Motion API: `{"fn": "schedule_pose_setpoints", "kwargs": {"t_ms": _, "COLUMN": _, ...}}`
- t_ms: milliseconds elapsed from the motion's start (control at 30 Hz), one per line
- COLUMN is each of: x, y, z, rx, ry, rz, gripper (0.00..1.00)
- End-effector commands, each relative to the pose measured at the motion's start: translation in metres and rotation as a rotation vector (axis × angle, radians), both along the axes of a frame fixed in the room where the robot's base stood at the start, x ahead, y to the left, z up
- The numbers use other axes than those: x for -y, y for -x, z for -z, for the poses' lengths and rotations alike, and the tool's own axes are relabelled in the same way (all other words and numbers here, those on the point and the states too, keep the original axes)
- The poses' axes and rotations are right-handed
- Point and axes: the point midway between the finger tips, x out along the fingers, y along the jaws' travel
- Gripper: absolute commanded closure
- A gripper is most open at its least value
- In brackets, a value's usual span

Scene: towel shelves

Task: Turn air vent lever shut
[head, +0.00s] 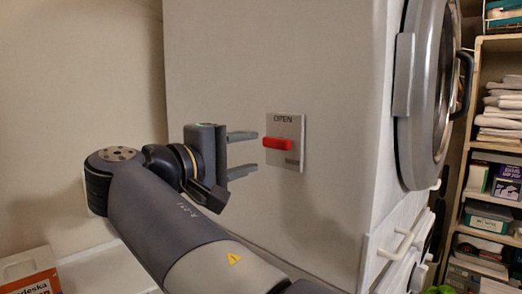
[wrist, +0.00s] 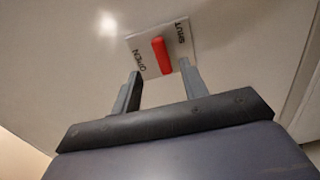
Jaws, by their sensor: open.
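The red lever (head: 278,143) sits on a pale plate (head: 297,122) on the side of the grey cabinet. In the head view it lies nearly level, below the word OPEN. In the wrist view the red lever (wrist: 161,56) stands between OPEN on the left and SHUT on the right of the plate (wrist: 183,52). My gripper (head: 256,152) is open, its two fingers pointing at the plate from the left, one above the other. In the wrist view my gripper (wrist: 160,70) has the lever in line with the gap between its fingers. Contact with the lever is not visible.
A round machine door (head: 428,95) with a dark handle is on the cabinet's adjoining face. Shelves with folded towels (head: 503,110) and boxes stand at the right. A white and orange box (head: 30,275) is at the lower left. The panel around the plate is bare.

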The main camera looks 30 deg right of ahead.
Motion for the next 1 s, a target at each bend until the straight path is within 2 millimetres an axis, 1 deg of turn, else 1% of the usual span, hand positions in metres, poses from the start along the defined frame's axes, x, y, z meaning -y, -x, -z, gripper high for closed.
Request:
{"fn": "schedule_pose_setpoints", "kwargs": {"t_ms": 33, "x": -0.006, "y": 0.001, "z": 0.000, "rx": 0.000, "ry": 0.000, "rz": -0.003, "gripper": 0.58}}
{"fn": "schedule_pose_setpoints", "kwargs": {"t_ms": 200, "x": -0.016, "y": 0.005, "z": 0.000, "rx": 0.000, "ry": 0.000, "rz": 0.000, "gripper": 0.58}}
{"fn": "schedule_pose_setpoints", "kwargs": {"t_ms": 633, "x": -0.016, "y": 0.006, "z": 0.000, "rx": 0.000, "ry": 0.000, "rz": 0.001, "gripper": 0.58}}
{"fn": "schedule_pose_setpoints", "kwargs": {"t_ms": 767, "x": -0.008, "y": 0.003, "z": 0.000, "rx": 0.000, "ry": 0.000, "rz": 0.003, "gripper": 0.58}}
{"fn": "schedule_pose_setpoints", "kwargs": {"t_ms": 1000, "x": 0.023, "y": -0.007, "z": 0.000, "rx": 0.000, "ry": 0.000, "rz": 0.006, "gripper": 0.58}}
